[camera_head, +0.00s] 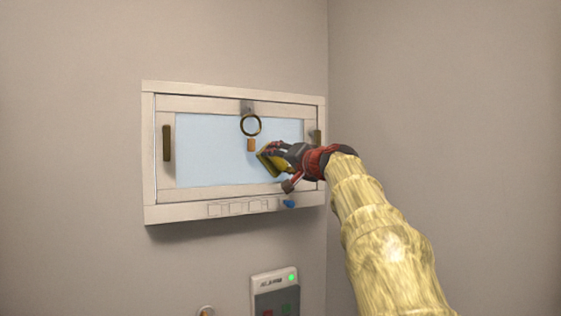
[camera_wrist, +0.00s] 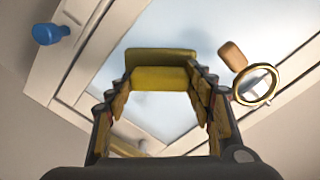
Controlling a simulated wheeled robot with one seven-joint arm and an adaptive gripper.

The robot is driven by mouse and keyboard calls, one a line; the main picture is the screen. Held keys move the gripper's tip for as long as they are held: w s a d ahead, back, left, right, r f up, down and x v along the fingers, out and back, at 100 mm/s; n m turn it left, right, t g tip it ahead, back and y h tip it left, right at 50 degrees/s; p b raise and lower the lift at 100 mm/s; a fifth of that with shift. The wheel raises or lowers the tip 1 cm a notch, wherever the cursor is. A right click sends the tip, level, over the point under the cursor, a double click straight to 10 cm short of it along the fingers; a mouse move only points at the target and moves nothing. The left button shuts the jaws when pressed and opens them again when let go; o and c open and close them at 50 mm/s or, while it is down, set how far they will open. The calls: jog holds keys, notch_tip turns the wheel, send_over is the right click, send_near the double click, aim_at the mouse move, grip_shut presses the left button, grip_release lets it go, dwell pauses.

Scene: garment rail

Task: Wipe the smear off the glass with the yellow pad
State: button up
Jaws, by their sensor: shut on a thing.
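My gripper (camera_head: 277,153) is shut on the yellow pad (camera_head: 269,163) in front of the right half of the glass (camera_head: 212,165). In the wrist view the pad (camera_wrist: 160,76) sits between the two fingers, with the glass (camera_wrist: 122,72) behind it. I cannot tell whether the pad touches the glass. An orange-brown mark or piece (camera_head: 251,145) shows on the glass just up and left of the pad. I cannot tell whether it is the smear; no other smear stands out, and the pad and gripper hide part of the glass.
A pale frame (camera_head: 160,213) surrounds the glass. A brass ring (camera_head: 251,125) hangs at its top, close to my gripper. A blue knob (camera_head: 288,204) is below. A panel with a green light (camera_head: 274,284) is lower on the wall.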

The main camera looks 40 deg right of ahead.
jog(key=s+d, duration=0.1)
jog(key=d, duration=0.5)
jog(key=shift+s+d+b, duration=0.25)
jog(key=shift+d+b, duration=0.1)
jog(key=shift+b, duration=0.1)
jog(key=shift+s+d, duration=0.1)
jog(key=shift+d, duration=0.1)
jog(key=shift+c, duration=1.1)
jog(key=shift+w+a+b, duration=0.3)
jog(key=shift+a+b, duration=0.05)
jog(key=shift+a, duration=0.8)
jog(key=shift+w+a+b, duration=0.3)
jog(key=shift+w+a, duration=0.05)
jog(key=shift+a, duration=0.85)
jog(key=shift+w+a+b, duration=0.3)
jog(key=shift+a+b, duration=0.05)
jog(key=shift+a, duration=0.8)
